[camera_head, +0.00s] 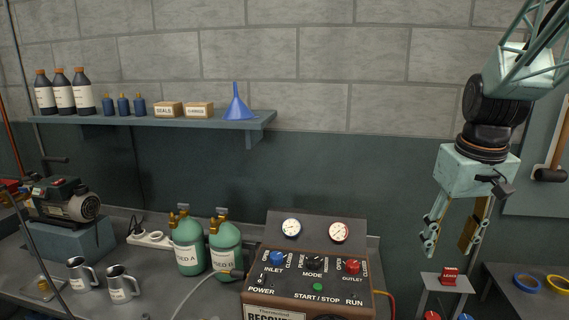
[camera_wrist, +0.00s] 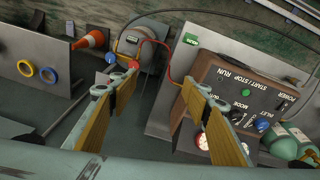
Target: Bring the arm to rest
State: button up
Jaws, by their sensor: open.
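My gripper (camera_head: 450,232) hangs from my arm at the right of the head view, fingers pointing down. It is open and empty, its two fingers well apart, above and behind a small stand with a red part (camera_head: 449,275). In the wrist view my gripper (camera_wrist: 170,85) also shows with a wide gap between its wood-coloured finger pads. The recovery machine (camera_head: 312,275), a brown panel with gauges and knobs, stands left of my gripper in the head view. It also shows at the right of the wrist view (camera_wrist: 235,100). Nothing touches the fingers.
Two green cylinders (camera_head: 189,245) and two metal mugs (camera_head: 120,284) stand on the bench at left, near a pump (camera_head: 65,200). A shelf (camera_head: 200,120) holds bottles, boxes and a blue funnel (camera_head: 238,102). Blue and yellow rings (camera_head: 526,282) lie at right. A hammer (camera_head: 552,172) hangs nearby.

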jog(key=s+a+r, duration=0.2)
jog(key=s+a, duration=0.3)
jog(key=s, duration=0.4)
jog(key=s+a+r+t, duration=0.1)
jog(key=s+a+r, duration=0.2)
jog(key=s, duration=0.7)
jog(key=s+a+r+t, duration=0.1)
jog(key=s+a+r, duration=0.1)
jog(key=s+a, duration=0.6)
jog(key=shift+s+r+y, duration=0.15)
jog(key=shift+s+y, duration=0.15)
jog(key=shift+s, duration=0.55)
